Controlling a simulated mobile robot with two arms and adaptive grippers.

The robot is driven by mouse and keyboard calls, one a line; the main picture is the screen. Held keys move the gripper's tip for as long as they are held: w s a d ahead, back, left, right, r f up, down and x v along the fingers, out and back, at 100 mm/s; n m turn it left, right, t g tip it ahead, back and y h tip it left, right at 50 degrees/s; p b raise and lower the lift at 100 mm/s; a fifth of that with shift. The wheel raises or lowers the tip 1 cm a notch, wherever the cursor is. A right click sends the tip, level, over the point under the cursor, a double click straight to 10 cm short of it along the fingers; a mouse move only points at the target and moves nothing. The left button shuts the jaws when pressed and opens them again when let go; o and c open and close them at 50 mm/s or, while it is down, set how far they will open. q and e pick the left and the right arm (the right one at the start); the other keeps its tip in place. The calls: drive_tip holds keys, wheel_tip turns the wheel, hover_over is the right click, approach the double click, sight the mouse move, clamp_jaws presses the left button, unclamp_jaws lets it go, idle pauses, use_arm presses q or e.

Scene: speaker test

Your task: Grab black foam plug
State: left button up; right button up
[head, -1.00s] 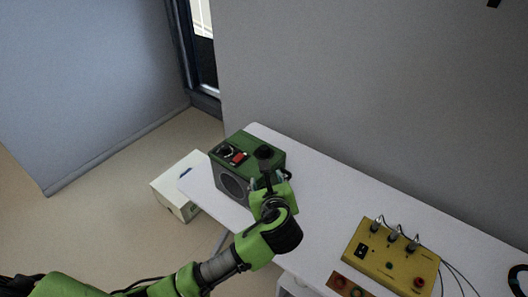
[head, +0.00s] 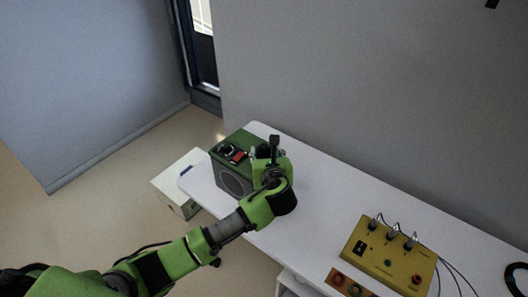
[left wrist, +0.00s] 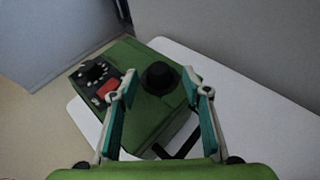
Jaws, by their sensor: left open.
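The black foam plug (left wrist: 160,76) is a round black piece on top of the green speaker box (left wrist: 150,112) in the left wrist view. My left gripper (left wrist: 162,80) is open, with one teal-padded finger on each side of the plug in the picture. Visible gaps separate the fingers from the plug, and I cannot tell how far above it they are. In the head view my left gripper (head: 264,154) is over the right part of the speaker box (head: 231,165) and hides much of its top. My right gripper is not in view.
The speaker box has a black dial and a red switch (head: 238,156). It stands at the far left end of the white table (head: 330,195). A yellow box (head: 375,262) with cables and a red-buttoned panel are at right. A white box (head: 180,190) is below.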

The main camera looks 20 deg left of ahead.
sight(264, 148)
use_arm(q)
drive_tip(key=shift+p+x, duration=0.3)
drive_tip(key=shift+x, duration=1.95)
drive_tip(key=shift+c, duration=0.4)
drive_tip(key=c, duration=0.7)
